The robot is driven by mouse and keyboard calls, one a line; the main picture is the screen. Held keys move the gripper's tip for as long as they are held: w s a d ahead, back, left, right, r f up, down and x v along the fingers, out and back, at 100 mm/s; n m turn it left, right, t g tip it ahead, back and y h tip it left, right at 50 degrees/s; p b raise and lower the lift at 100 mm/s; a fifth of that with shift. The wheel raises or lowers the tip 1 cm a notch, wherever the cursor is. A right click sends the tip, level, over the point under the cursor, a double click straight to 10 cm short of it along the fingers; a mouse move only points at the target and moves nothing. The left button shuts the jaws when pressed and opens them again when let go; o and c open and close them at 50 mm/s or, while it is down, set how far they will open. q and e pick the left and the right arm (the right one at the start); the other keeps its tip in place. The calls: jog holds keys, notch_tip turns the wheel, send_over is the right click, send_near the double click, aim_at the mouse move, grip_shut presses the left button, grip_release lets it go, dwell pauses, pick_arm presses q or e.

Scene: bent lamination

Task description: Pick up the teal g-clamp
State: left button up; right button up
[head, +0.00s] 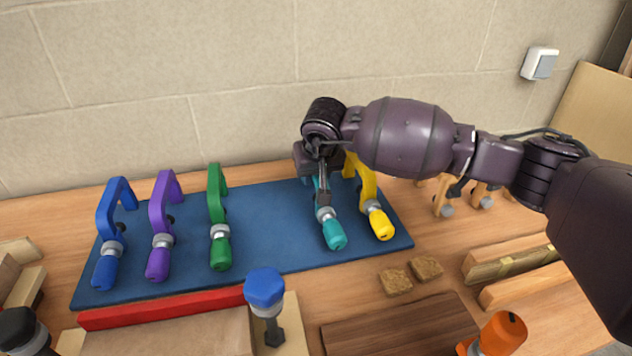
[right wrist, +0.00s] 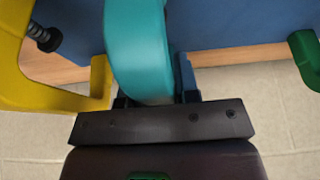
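The teal g-clamp (head: 332,232) stands on the blue mat with its handle toward me, between the green and yellow clamps. Its curved frame (right wrist: 140,45) fills the middle of the right wrist view. My right gripper (head: 322,190) reaches down over the frame's far upper part. In the right wrist view the fingers (right wrist: 160,95) sit close on both sides of the teal frame and look shut on it; the left finger is partly hidden by the frame. The clamp still appears to rest on the mat. My left gripper is not in view.
The yellow clamp (head: 375,212) stands very close right of the teal one. The green (head: 219,235), purple (head: 160,240) and blue (head: 110,240) clamps stand left on the mat (head: 275,225). A wall (head: 200,80) rises behind. Wooden strips (head: 510,262) lie right.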

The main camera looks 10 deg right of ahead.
jog(key=c, duration=0.4)
jog(key=shift+o, duration=0.2)
jog(key=shift+r, duration=0.15)
notch_tip(320, 180, up, 26)
jog(key=p, duration=0.3)
jog(key=shift+p, duration=0.3)
